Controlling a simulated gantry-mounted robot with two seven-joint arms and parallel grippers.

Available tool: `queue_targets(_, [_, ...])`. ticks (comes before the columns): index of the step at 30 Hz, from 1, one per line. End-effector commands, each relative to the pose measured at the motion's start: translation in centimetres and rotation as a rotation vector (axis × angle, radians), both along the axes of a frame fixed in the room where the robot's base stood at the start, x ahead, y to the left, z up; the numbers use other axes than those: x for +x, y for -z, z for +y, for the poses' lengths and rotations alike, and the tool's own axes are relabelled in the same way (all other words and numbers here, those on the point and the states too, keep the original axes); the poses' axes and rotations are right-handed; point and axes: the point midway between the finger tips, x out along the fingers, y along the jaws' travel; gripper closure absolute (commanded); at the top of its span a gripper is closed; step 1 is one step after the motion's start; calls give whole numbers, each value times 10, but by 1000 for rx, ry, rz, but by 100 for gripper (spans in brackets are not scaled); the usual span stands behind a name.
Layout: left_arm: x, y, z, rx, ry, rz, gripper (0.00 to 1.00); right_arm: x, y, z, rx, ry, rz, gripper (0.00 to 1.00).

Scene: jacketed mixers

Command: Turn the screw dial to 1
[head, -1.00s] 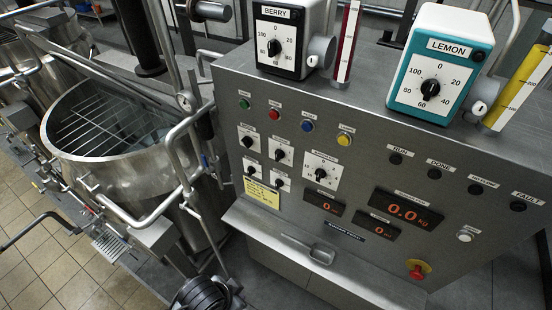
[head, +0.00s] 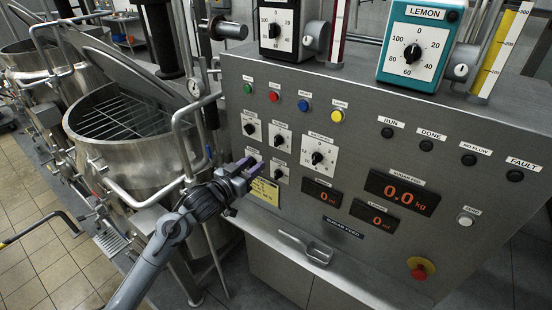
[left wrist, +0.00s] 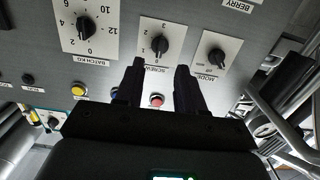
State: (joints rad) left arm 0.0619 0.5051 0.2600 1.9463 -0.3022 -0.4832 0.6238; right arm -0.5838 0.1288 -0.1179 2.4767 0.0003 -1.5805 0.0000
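The screw dial (left wrist: 160,45) is a black knob on a white plate marked 0 to 3, upside down in the left wrist view. Its pointer is too dark to read surely. In the head view the screw dial (head: 279,139) sits in the upper row of small dials. My left gripper (head: 249,172) is open and empty, below and left of that dial in the head view. In the left wrist view its two fingers (left wrist: 160,75) point toward the screw plate, apart from each other, with nothing between them. My right gripper is not in view.
The mode dial (left wrist: 216,58) and the larger batch dial (left wrist: 86,30) flank the screw dial. Coloured buttons, red (head: 273,96) among them, sit above the dials. A yellow note (head: 265,190) is close to my gripper. A steel kettle (head: 120,130) stands left.

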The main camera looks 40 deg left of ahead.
Motion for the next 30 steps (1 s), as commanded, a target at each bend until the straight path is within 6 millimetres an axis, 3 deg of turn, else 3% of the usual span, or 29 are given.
queue_targets(3, [8, -18, 2, 11, -1, -42, 62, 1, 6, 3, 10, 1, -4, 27])
queue_targets(7, [18, -25, 3, 9, -2, -53, 62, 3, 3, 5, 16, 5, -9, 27])
queue_targets(21, [89, -25, 5, 10, -1, -50, 62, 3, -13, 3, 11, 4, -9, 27])
queue_targets(30, [112, -23, 6, 11, -1, -50, 62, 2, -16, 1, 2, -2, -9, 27])
